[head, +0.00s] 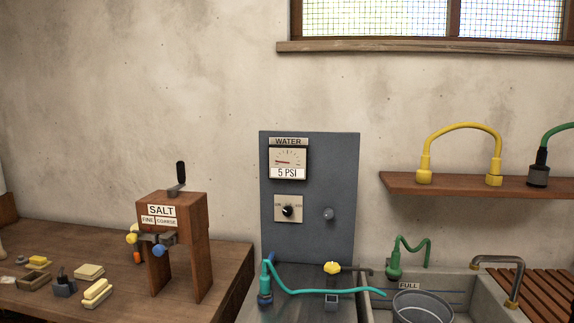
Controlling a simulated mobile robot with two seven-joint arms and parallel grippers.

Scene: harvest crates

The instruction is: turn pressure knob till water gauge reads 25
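The water gauge (288,159) is at the top of a grey upright panel (310,230), under a "WATER" label. Its red needle points to the left side, and the readout below shows 5 PSI. The pressure knob (288,211) is a small black dial with a white mark on a beige plate below the gauge. The lettering on that plate is too small to read surely. A round grey knob (328,214) sits to its right on the panel. Neither of my grippers shows in the head view.
A wooden salt mill (180,240) stands on the wooden table at left, with small blocks nearby. A sink with a metal pan (422,306) is at right, under a shelf (470,185) with hoses.

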